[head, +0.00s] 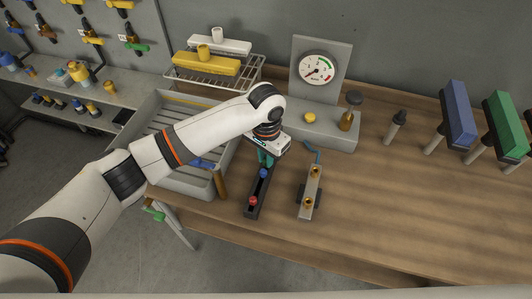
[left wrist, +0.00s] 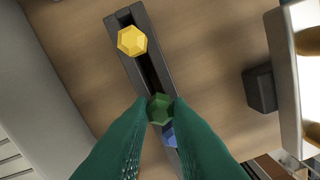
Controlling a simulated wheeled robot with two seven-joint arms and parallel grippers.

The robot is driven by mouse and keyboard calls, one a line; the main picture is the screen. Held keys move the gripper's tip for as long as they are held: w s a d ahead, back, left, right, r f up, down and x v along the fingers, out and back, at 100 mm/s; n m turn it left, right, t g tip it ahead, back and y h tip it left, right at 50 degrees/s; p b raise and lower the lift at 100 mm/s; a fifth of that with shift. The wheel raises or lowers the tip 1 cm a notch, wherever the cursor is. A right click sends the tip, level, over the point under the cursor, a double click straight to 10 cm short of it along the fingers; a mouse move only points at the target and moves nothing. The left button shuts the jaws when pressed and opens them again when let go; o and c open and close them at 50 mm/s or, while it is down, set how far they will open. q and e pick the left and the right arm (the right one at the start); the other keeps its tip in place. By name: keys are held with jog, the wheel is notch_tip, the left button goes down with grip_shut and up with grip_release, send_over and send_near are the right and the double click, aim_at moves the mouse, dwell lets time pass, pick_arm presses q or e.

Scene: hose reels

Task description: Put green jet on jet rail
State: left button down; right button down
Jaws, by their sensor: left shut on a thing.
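The jet rail (head: 256,209) is a dark slotted bar on the bench. A red jet (head: 253,201) and a blue jet (head: 263,173) sit on it in the head view. My left gripper (head: 265,160) is over the rail's far part, with green fingers pointing down. In the left wrist view, its fingers (left wrist: 160,112) are shut on the green jet (left wrist: 160,106), in line with the rail (left wrist: 148,70). The blue jet (left wrist: 171,135) is close beside it, and a yellow jet (left wrist: 131,40) sits near the rail's far end. I cannot tell whether the green jet touches the rail.
A metal block with brass fittings (head: 311,188) stands right of the rail. Behind is a grey gauge stand (head: 333,128). A grey tray (head: 180,183) lies to the left. Blue (head: 458,112) and green (head: 505,125) blocks stand at the right. The front right bench is clear.

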pick_arm(q)
jog(key=shift+f, duration=0.2)
jog(key=c, duration=1.3)
grip_release()
jog(key=shift+c, duration=0.2)
jog(key=shift+r, duration=0.15)
notch_tip(320, 180, up, 13)
jog(key=b, duration=0.2)
